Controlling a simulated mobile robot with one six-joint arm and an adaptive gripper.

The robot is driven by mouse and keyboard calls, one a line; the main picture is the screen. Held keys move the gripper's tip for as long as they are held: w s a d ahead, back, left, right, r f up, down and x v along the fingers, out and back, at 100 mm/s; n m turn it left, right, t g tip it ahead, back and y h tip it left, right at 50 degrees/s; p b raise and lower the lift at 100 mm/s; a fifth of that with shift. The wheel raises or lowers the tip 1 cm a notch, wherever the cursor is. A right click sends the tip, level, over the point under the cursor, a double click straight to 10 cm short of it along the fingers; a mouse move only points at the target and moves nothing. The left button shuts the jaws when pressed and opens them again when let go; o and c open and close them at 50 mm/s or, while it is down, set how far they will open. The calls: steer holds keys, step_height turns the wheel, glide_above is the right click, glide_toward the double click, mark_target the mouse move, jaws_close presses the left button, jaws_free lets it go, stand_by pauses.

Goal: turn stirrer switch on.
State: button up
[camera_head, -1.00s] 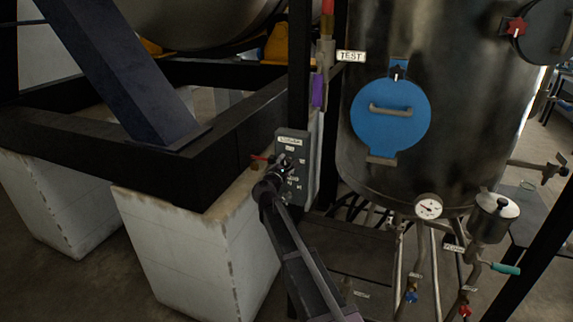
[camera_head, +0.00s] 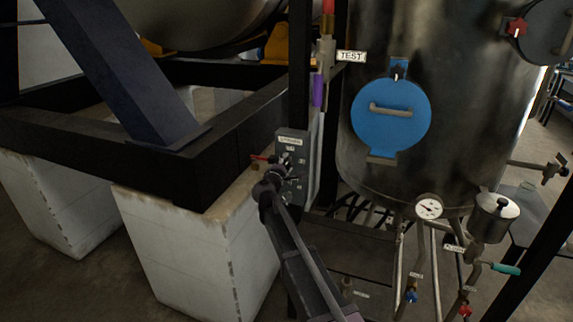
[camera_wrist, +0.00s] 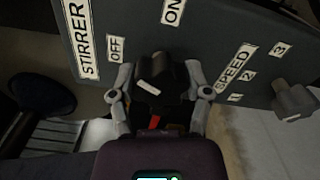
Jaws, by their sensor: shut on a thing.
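The stirrer panel is a dark grey box (camera_head: 297,146) on the black post in the head view. In the wrist view the panel (camera_wrist: 215,30) fills the top, with labels STIRRER, OFF, ON and SPEED. The black stirrer switch knob (camera_wrist: 152,70) sits between the OFF and ON labels and bears a white mark. I cannot tell for sure which label it points to. My gripper (camera_wrist: 159,74) is shut on this knob, one finger on each side. In the head view my gripper (camera_head: 284,163) covers part of the panel's front.
A grey speed knob (camera_wrist: 293,99) stands right of the SPEED numbers. A red-handled part (camera_head: 260,158) is just left of the panel. The steel tank with a blue hatch (camera_head: 412,128) is at right. A black frame on white concrete blocks (camera_head: 190,240) is at left.

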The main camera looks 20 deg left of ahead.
steer(key=m, duration=0.6)
steer(key=shift+w, duration=0.15)
steer(key=m, duration=0.6)
steer(key=shift+r, duration=0.1)
steer(key=o, duration=1.2)
steer(key=shift+s+a, duration=0.15)
steer(key=shift+s, duration=1.85)
steer(key=shift+s+a, duration=0.15)
steer(key=shift+s, duration=1.9)
steer(key=shift+s+a, duration=0.15)
steer(key=shift+s, duration=1.85)
